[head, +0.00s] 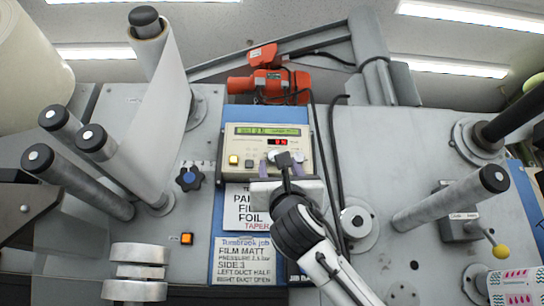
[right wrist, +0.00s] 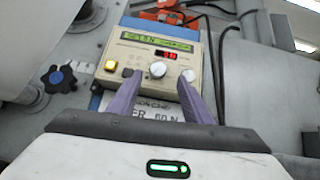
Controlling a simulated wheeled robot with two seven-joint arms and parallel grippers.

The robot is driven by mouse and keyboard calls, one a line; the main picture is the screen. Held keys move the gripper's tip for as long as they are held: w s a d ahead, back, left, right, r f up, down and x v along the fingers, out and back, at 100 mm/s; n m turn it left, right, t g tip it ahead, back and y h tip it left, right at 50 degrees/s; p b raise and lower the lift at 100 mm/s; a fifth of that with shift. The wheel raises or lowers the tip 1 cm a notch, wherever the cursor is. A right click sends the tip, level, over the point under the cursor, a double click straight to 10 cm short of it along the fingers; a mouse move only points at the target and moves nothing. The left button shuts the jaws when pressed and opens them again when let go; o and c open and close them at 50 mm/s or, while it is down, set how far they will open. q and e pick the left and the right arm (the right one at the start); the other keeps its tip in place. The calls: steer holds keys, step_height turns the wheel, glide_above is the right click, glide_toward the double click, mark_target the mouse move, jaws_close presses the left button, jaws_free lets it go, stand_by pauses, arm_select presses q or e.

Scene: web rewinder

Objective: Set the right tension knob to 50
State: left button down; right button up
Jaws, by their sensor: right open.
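The beige control panel (head: 240,165) has a green text display, a small red digital readout (head: 278,141) too small to read surely, and a lit yellow button. In the right wrist view, two pale round knobs show: the left knob (right wrist: 158,70) and the right tension knob (right wrist: 188,76). My right gripper (right wrist: 160,80) is open and empty, with purple fingers pointing at the panel. The left knob appears between the fingertips. The right fingertip overlaps the lower edge of the right knob; I cannot tell whether they touch. In the head view, my gripper and arm partly hide the knobs. My left gripper is not in view.
Below the panel are paper labels (head: 243,262). A blue star knob (head: 188,178) and grey rollers (head: 140,130) stand to the left. Black cables (head: 335,160) run down right of the panel. Another roller (head: 450,200) projects at the right. An orange device (head: 268,85) sits behind the panel.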

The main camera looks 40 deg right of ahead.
mark_target(270, 159)
steer(key=p+x, duration=0.2)
steer(key=x, duration=0.3)
steer(key=shift+w+d+r, duration=0.1)
steer(key=shift+w+r, duration=0.05)
steer(key=shift+w, duration=0.15)
steer(key=c, duration=1)
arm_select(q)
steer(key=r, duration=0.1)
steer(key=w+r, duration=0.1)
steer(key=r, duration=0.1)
arm_select(e)
steer(key=shift+c, duration=0.3)
steer(key=shift+w+a+m+g+h, duration=0.1)
steer(key=shift+w+m+g+h, duration=0.05)
steer(key=shift+m+g+h, duration=1)
steer(key=shift+w+a+m+g+h, duration=0.15)
steer(key=shift+m+g+h, duration=0.55)
steer(key=shift+m, duration=0.85)
steer(key=shift+w+a+r+m+g+h, duration=0.1)
steer(key=shift+m+g+h, duration=0.6)
steer(key=shift+m+g, duration=0.8)
steer(key=shift+s+a+m+g+h, duration=0.1)
steer(key=shift+m+g+h, duration=0.55)
steer(key=shift+m+g, duration=0.8)
steer(key=shift+w+a+r+m+g+h, duration=0.1)
steer(key=shift+m+g+h, duration=0.8)
steer(key=shift+m, duration=0.95)
steer(key=shift+m+g, duration=0.3)
steer(key=shift+g, duration=0.1)
